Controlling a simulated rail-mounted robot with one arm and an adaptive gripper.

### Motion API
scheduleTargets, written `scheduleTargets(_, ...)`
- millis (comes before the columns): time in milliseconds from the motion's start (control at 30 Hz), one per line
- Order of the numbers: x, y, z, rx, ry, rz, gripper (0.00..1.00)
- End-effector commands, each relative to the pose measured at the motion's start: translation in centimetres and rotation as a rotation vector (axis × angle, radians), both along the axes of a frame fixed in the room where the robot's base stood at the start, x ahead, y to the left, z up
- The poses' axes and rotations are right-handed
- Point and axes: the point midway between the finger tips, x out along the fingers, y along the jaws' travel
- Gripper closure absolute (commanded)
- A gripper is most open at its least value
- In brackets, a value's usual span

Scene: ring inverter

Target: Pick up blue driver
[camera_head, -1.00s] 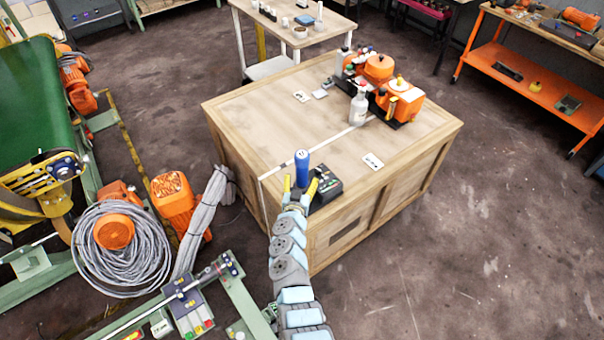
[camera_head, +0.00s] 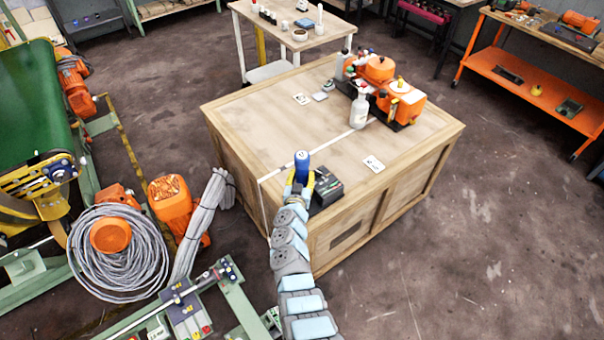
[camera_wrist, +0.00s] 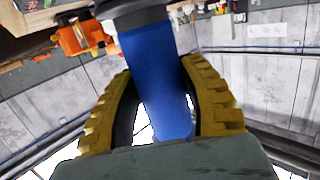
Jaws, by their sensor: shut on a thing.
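The blue driver (camera_head: 302,163) is a blue cylinder with a dark end. It stands roughly upright at the near left part of the wooden crate top in the head view. My gripper (camera_head: 301,188) has its yellow fingers closed around it. In the wrist view the blue driver (camera_wrist: 158,80) fills the gap between the two ridged yellow fingers of my gripper (camera_wrist: 165,105). Its far end runs out of the top of that view. I cannot tell whether it touches the crate.
A dark box with buttons (camera_head: 327,186) stands just right of my gripper on the wooden crate (camera_head: 270,128). A white bottle (camera_head: 360,110) and an orange machine (camera_head: 400,100) stand farther back. The crate's middle is mostly clear. A coiled grey cable (camera_head: 120,250) lies at left.

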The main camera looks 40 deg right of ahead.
Motion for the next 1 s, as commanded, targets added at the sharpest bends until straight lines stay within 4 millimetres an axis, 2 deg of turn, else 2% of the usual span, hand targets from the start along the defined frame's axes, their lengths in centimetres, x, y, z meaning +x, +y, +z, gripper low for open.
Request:
scheduleTargets(267, 0.0, 0.0, 0.3, -0.001, -0.001, -0.001, 0.99)
scheduleTargets(467, -0.1, -0.2, 1.9, -0.002, -0.002, -0.003, 0.99)
scheduleTargets(1000, -0.1, -0.1, 11.0, 0.002, -0.002, -0.001, 0.99)
